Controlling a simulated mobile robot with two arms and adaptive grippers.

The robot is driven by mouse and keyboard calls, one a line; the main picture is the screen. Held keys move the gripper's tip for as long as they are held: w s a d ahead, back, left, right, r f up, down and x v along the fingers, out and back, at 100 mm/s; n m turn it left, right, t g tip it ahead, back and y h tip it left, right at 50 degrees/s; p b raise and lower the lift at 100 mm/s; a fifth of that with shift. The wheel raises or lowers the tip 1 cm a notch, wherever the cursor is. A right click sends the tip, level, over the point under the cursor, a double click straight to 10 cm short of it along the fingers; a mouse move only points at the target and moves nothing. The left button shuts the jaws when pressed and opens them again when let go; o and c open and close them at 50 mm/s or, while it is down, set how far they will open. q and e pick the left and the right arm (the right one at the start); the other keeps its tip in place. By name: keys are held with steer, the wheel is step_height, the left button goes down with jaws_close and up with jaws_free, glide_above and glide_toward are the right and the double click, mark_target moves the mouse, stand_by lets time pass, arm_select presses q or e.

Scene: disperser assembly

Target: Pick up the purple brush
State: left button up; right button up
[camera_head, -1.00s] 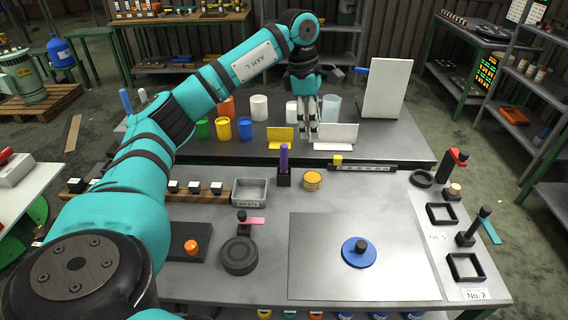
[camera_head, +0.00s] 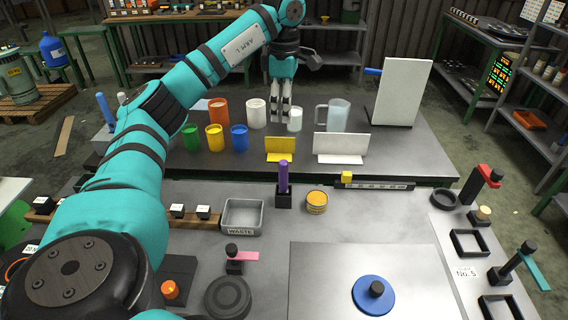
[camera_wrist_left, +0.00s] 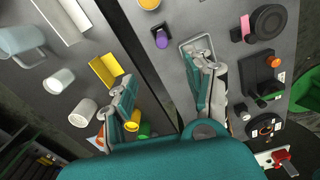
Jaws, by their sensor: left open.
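The purple brush (camera_head: 283,176) stands upright in a small black holder (camera_head: 283,201) near the back edge of the front table. In the left wrist view the brush (camera_wrist_left: 162,40) shows end-on, ahead of and between the fingers, with free space around it. My left gripper (camera_head: 279,114) is open and empty. In the head view it points down beyond the brush, over the back table near the white cups. It also shows at the bottom of the left wrist view (camera_wrist_left: 163,70), apart from the brush. My right gripper is not in view.
A grey waste tray (camera_head: 242,216) and an orange-yellow round container (camera_head: 316,202) flank the brush holder. Behind are a yellow card stand (camera_head: 280,150), a white card stand (camera_head: 340,147), coloured cups and a clear pitcher (camera_head: 337,116). A blue disc (camera_head: 374,295) lies on the front-right plate.

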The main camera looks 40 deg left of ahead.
arm_select(q)
steer(key=b, duration=0.4)
glide_above(284, 161)
step_height(284, 161, down, 4)
step_height(284, 161, down, 8)
steer(key=shift+w+f+b, duration=0.1)
steer(key=shift+f+b, duration=0.1)
steer(key=shift+b, duration=1)
step_height(284, 161, down, 4)
steer(key=shift+r+p, duration=0.25)
steer(key=shift+p, duration=0.2)
steer(key=shift+s+f+p, duration=0.2)
steer(key=shift+f+p, duration=0.45)
steer(key=shift+f, duration=2.3)
steer(key=shift+c, duration=0.2)
jaws_close()
